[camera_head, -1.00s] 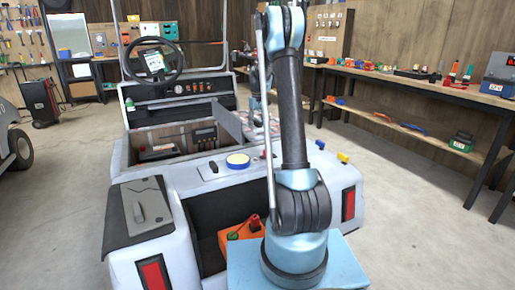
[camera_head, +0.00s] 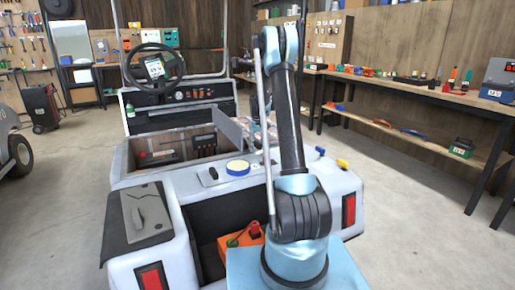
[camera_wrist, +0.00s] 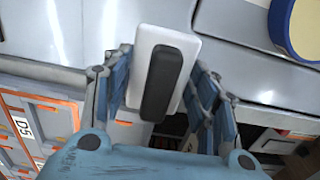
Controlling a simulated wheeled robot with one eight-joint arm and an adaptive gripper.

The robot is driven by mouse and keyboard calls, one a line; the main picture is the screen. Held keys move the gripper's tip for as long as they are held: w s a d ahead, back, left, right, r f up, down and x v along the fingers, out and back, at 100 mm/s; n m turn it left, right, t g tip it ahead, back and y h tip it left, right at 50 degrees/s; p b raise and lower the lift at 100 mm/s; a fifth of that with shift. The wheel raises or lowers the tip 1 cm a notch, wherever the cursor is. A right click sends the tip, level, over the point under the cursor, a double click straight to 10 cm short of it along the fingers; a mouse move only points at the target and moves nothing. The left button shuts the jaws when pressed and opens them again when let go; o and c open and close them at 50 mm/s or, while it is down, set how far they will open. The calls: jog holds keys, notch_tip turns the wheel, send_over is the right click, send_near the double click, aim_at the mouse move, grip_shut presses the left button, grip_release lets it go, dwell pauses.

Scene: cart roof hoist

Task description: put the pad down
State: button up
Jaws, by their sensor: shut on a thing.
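A white rectangular pad with a black grip on top (camera_wrist: 182,55) is between the fingers of my gripper (camera_wrist: 160,75) in the wrist view. The blue fingers close on its two long sides. Grey cart surfaces show behind it; I cannot tell whether the pad touches them. In the head view my own arm hides the gripper and the pad. The pale cart (camera_head: 140,180) stands in front of me, its open compartment beyond the rear deck.
A round yellow-topped tin with a blue rim (camera_head: 237,167) stands on the rear deck; it also shows in the wrist view (camera_wrist: 300,25). A small black handle (camera_head: 213,172) is left of it. An orange box (camera_head: 235,245) sits low at the rear.

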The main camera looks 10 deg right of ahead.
jog(key=shift+f, duration=0.6)
jog(key=o, duration=1)
jog(key=shift+o, duration=0.2)
jog(key=shift+r, duration=0.15)
